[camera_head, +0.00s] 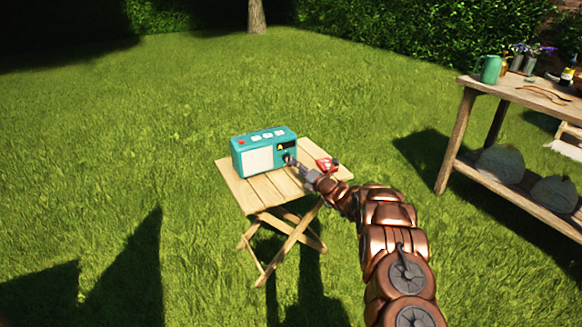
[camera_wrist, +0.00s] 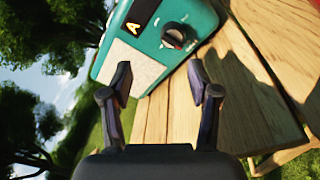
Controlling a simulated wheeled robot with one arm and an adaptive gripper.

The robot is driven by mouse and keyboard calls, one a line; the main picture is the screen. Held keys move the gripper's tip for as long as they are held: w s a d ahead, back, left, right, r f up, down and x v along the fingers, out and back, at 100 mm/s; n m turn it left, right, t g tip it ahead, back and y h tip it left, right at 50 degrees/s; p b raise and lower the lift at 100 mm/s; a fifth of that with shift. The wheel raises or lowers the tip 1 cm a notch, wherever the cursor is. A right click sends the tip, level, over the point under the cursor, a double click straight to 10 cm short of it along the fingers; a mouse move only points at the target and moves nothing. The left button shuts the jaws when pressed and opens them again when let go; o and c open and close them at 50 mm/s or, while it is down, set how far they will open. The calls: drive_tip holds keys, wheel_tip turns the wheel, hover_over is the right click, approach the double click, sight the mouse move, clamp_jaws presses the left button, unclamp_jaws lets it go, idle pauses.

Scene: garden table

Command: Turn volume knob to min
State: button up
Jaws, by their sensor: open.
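A teal radio (camera_head: 264,151) with a pale speaker panel stands on a small folding wooden table (camera_head: 240,189). Its front shows a dark display with a yellow "A". The round dark volume knob (camera_wrist: 174,37) sits below the display's right part, and shows turned sideways in the wrist view with a reddish mark on it. My gripper (camera_wrist: 162,84) is open and empty, its two fingers apart and pointing toward the radio's front. The knob lies ahead of the fingertips, a little right of their middle, with no visible contact. In the head view my gripper (camera_head: 292,162) partly covers the knob area.
A small red and white object (camera_head: 327,165) lies on the table right of the radio, close to my arm. A wooden bench (camera_head: 522,95) with a green mug (camera_head: 488,69) and other items stands at the right. Open lawn surrounds the table.

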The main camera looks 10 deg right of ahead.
sight(290, 160)
drive_tip(key=shift+w+d+f+m+h, duration=0.3)
drive_tip(key=shift+d+f+m, duration=0.1)
drive_tip(key=shift+d+f, duration=0.2)
drive_tip(key=shift+w+f, duration=0.1)
drive_tip(key=shift+x, duration=1.45)
drive_tip(key=shift+w+a+b, duration=0.3)
drive_tip(key=shift+w, duration=0.2)
drive_tip(key=shift+x, duration=0.95)
drive_tip(key=shift+w+a, duration=0.1)
drive_tip(key=shift+w, duration=0.05)
drive_tip(key=shift+w+a+b, duration=0.2)
drive_tip(key=shift+w+b, duration=0.2)
drive_tip(key=shift+w, duration=0.05)
drive_tip(key=shift+w, duration=0.1)
drive_tip(key=shift+c, duration=0.2)
